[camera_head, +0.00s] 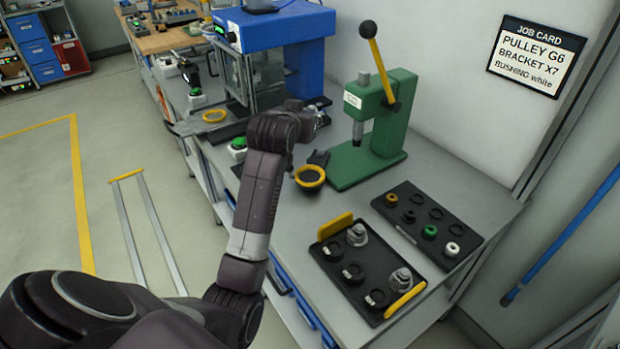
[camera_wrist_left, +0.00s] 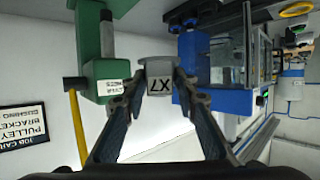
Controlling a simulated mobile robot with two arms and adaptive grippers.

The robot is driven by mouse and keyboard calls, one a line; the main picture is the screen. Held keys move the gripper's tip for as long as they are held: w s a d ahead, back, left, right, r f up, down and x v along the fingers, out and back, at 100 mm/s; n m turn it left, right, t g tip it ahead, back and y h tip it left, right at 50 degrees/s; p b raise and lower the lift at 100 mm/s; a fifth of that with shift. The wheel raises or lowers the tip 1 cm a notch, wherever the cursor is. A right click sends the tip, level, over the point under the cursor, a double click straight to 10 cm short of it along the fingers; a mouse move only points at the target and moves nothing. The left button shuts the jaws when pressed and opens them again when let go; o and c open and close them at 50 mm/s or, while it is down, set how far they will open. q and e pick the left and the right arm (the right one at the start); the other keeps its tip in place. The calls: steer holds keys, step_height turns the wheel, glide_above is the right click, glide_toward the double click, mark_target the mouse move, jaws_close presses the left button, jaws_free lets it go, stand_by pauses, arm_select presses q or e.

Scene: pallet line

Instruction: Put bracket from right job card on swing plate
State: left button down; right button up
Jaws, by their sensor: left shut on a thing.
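My left gripper (camera_wrist_left: 160,95) is shut on a grey bracket (camera_wrist_left: 160,74) marked X7, seen between its fingertips in the left wrist view. In the head view the wrist hides most of this gripper and the bracket; it is above the bench between the blue machine and the green press. The job card (camera_head: 537,56) on the wall reads PULLEY G6, BRACKET X7, BUSHING white. A yellow-ringed dark round plate (camera_head: 310,178) lies left of the press, with a dark piece behind it; I cannot tell if this is the swing plate. My right gripper is not in view.
The green press (camera_head: 370,160) with its yellow lever stands right of my wrist. The blue machine (camera_head: 285,28) stands behind. A black tray (camera_head: 328,262) with metal parts and a black bushing tray (camera_head: 408,200) lie in front. Another yellow ring (camera_head: 214,115) lies left.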

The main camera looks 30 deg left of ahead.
mark_target(309, 181)
arm_select(q)
steer(key=shift+w+a+r+n+y, duration=0.2)
steer(key=shift+w+r+n+y, duration=0.2)
steer(key=shift+r, duration=0.1)
step_height(309, 181, down, 20)
steer(key=shift+a+r+p, duration=0.1)
steer(key=shift+p, duration=0.6)
steer(key=shift+s, duration=0.1)
steer(key=c, duration=1.8)
jaws_free()
steer(key=v, duration=1.2)
steer(key=shift+r+b, duration=0.1)
steer(key=shift+b, duration=0.25)
